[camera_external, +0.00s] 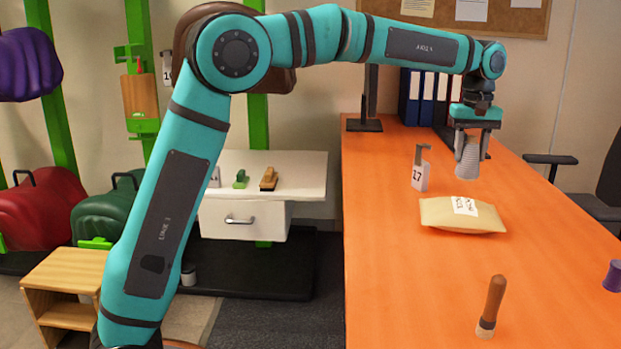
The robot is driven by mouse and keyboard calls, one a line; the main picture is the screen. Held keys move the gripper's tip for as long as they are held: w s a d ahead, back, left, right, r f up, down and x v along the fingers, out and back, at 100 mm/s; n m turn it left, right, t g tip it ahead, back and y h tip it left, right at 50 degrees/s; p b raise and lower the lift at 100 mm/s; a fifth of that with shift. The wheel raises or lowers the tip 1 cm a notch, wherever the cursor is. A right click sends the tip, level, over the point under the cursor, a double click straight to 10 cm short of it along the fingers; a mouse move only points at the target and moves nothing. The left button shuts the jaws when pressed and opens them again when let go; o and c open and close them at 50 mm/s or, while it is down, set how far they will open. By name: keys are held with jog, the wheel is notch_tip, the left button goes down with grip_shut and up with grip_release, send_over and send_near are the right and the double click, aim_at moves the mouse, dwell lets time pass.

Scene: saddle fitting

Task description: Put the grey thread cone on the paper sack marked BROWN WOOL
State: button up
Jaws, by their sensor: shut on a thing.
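My gripper (474,133) is at the upper right, pointing down over the orange table. It is shut on the grey thread cone (467,160), which hangs upright from the jaws. The tan paper sack (485,222) lies flat on the table below the cone. It carries a white label (464,205) whose print is too small to read. The cone shows above the sack's far side in the picture, with a gap between them.
A wooden-handled tool (491,306) stands near the front, and a purple spool (613,275) is at the right edge. Binders (422,98) stand at the back. The table's left front is clear.

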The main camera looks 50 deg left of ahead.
aim_at(467, 175)
jog(key=shift+f, duration=3.2)
jog(key=o, duration=1)
jog(key=shift+f, duration=0.15)
notch_tip(467, 175, up, 12)
jog(key=shift+f, duration=0.1)
jog(key=shift+r, duration=0.25)
